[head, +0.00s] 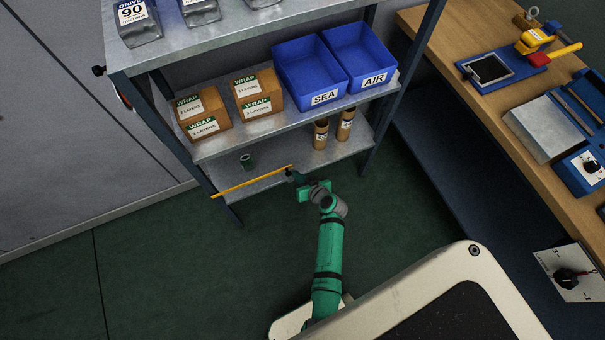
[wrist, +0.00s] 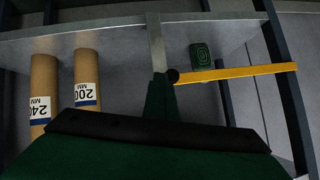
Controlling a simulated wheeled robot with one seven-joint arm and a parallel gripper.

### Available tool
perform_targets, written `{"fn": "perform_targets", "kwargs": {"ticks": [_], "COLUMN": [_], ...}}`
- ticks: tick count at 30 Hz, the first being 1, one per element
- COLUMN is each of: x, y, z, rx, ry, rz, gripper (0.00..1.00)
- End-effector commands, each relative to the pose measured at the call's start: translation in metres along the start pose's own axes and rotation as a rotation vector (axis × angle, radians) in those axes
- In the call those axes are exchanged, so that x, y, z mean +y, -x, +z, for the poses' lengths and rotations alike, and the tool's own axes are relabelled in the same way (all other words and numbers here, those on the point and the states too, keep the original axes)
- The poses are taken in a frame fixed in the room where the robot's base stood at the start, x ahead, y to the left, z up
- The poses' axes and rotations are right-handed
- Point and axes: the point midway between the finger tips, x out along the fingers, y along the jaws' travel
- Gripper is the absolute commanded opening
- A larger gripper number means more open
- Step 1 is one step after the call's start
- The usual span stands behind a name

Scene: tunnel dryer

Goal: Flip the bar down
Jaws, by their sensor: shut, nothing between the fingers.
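The yellow bar (head: 250,182) runs along the front of the lowest shelf in the head view, sloping up slightly to the right. In the wrist view the bar (wrist: 240,73) reaches right, nearly level, from a dark round part at its left end. My gripper (head: 292,174) is shut and empty at the bar's right end. In the wrist view my gripper (wrist: 162,95) shows as a dark green shape just beside that end. Its fingertips are hard to make out, and I cannot tell whether they touch the bar.
Wrap boxes (head: 203,112) and blue bins (head: 310,75) fill the shelf above. A workbench (head: 500,110) stands at right. The floor before the shelf is clear.

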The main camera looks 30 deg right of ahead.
Motion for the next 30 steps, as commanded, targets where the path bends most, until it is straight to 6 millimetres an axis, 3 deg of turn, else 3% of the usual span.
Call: {"fn": "perform_targets", "kwargs": {"ticks": [1, 9, 21, 30], "x": [-0.011, 0.003, 0.017, 0.021], "y": [-0.003, 0.028, 0.106, 0.125], "z": [-0.006, -0.032, -0.027, -0.027], "rx": [0.001, 0.004, 0.001, 0.002], "ry": [0.007, 0.006, 0.003, 0.000], "rz": [-0.023, -0.010, -0.003, 0.000], "gripper": [0.00, 0.00, 0.00, 0.00]}}
